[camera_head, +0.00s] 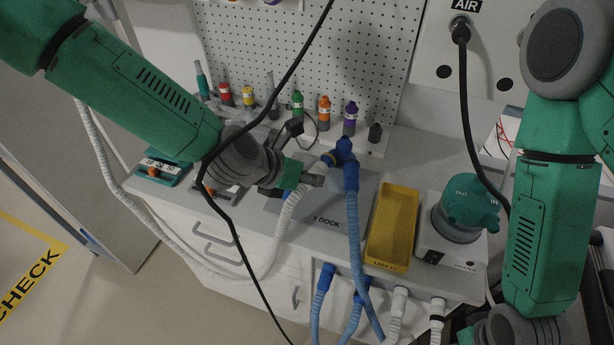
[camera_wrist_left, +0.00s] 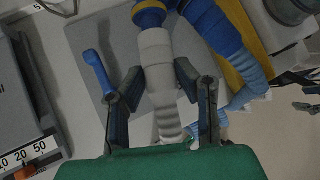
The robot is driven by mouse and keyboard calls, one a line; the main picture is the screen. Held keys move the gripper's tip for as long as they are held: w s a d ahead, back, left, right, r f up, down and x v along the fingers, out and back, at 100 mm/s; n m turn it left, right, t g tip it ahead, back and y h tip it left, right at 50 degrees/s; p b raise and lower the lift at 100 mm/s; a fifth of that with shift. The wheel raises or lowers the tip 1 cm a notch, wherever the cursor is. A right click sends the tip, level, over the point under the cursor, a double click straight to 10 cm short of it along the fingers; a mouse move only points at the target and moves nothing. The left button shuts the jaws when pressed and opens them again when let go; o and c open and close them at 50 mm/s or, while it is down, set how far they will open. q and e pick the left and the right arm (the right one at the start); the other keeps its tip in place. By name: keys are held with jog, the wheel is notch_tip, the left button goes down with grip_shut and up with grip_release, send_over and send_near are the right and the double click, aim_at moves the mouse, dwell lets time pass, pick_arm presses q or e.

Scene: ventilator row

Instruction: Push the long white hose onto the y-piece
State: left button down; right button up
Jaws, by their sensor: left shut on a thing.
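The blue y-piece (camera_head: 343,152) stands over the grey dock plate (camera_head: 325,222) and also shows at the top of the left wrist view (camera_wrist_left: 205,22). A blue hose (camera_head: 354,230) runs down from one of its arms. The long white hose (camera_head: 284,228) loops from the left up to my left gripper (camera_head: 312,180). In the left wrist view the left gripper (camera_wrist_left: 160,95) is shut around its pale cuff (camera_wrist_left: 157,62). The cuff's end meets the blue port, in line with it; how deep it sits I cannot tell. My right gripper's fingers are out of view.
A yellow tray (camera_head: 392,228) and a teal-topped humidifier (camera_head: 464,212) stand right of the dock. Several hose ends (camera_head: 400,296) line the front edge. Coloured connectors (camera_head: 325,108) stand behind. A black cable (camera_head: 237,235) hangs across the left side.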

pick_arm(q)
jog(key=shift+w+d, duration=0.5)
jog(key=shift+w, duration=0.25)
dwell(0.8)
jog(key=c, duration=1.1)
grip_release()
jog(key=shift+c, duration=0.2)
jog(key=v, duration=1.2)
